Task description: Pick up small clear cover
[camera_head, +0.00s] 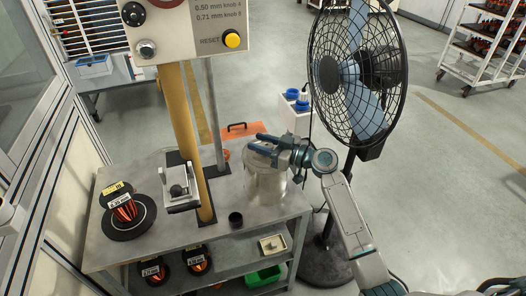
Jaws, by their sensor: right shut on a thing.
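The small clear cover (264,186) is a see-through cylinder at the right end of the grey metal table, upright. My right gripper (262,143) comes in from the right, lies across the top of the cover and is shut on it. The exact contact at the cover's top is too small to make out. I cannot tell whether the cover's bottom rests on the table or is just above it. My left gripper is not in view.
A yellow post (187,130) rises from the table left of the cover. A small black cup (236,219) stands beside the cover. A black fan (357,75) stands close behind my right arm. Wire spools (127,214) sit on the table's left. An orange case (240,134) lies behind.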

